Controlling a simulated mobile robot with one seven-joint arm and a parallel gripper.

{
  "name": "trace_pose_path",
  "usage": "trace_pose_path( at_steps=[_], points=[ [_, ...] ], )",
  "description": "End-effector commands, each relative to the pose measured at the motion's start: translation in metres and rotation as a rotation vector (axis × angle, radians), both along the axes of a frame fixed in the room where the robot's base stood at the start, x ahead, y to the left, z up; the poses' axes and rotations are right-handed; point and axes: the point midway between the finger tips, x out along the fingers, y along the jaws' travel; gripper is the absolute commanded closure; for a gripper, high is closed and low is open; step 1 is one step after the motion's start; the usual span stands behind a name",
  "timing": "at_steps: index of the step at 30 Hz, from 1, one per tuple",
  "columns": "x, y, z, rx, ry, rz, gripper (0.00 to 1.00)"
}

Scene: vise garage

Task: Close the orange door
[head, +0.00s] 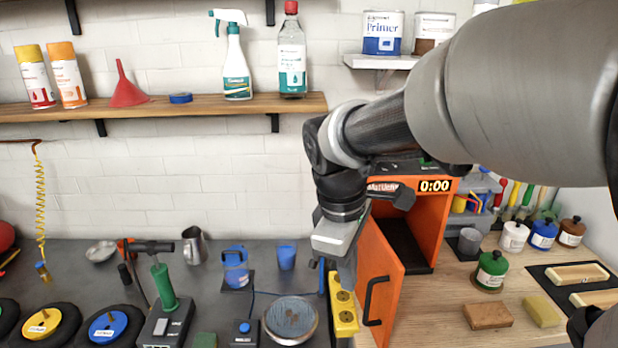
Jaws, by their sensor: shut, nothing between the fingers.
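The orange door (379,278) stands open on the front of an orange cabinet (446,228) with a dark inside and a display reading 0:00. The door swings out toward me on the cabinet's left side and has a black handle (374,302). My gripper (345,275) is shut and empty, pointing down just left of the door near its upper edge. Whether it touches the door I cannot tell. My arm hides part of the cabinet's top and upper left.
A yellow power strip (342,305) is just below my gripper. A green jar (490,271), a brown block (488,315) and a yellow block (541,310) sit right of the door.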

Motion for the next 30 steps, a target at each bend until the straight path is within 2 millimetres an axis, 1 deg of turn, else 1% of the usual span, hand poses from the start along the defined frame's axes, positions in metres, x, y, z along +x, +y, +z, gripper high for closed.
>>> trace_pose_path(
  at_steps=[1, 3, 6, 11, 14, 17, 27, 28, 30],
  points=[
    [0.012, 0.011, 0.006, -0.037, 0.055, 0.104, 1.0],
    [0.023, 0.021, 0.0, -0.075, 0.109, 0.226, 1.0],
    [0.033, 0.031, -0.007, -0.112, 0.165, 0.347, 1.0],
    [0.038, 0.036, -0.016, -0.134, 0.2, 0.424, 1.0],
    [0.038, 0.034, -0.026, -0.134, 0.203, 0.426, 1.0],
    [0.037, 0.03, -0.042, -0.135, 0.204, 0.424, 1.0],
    [0.036, 0.013, -0.112, -0.134, 0.203, 0.422, 1.0],
    [0.036, 0.009, -0.114, -0.134, 0.202, 0.421, 1.0],
    [0.036, -0.004, -0.11, -0.132, 0.198, 0.418, 1.0]
  ],
)
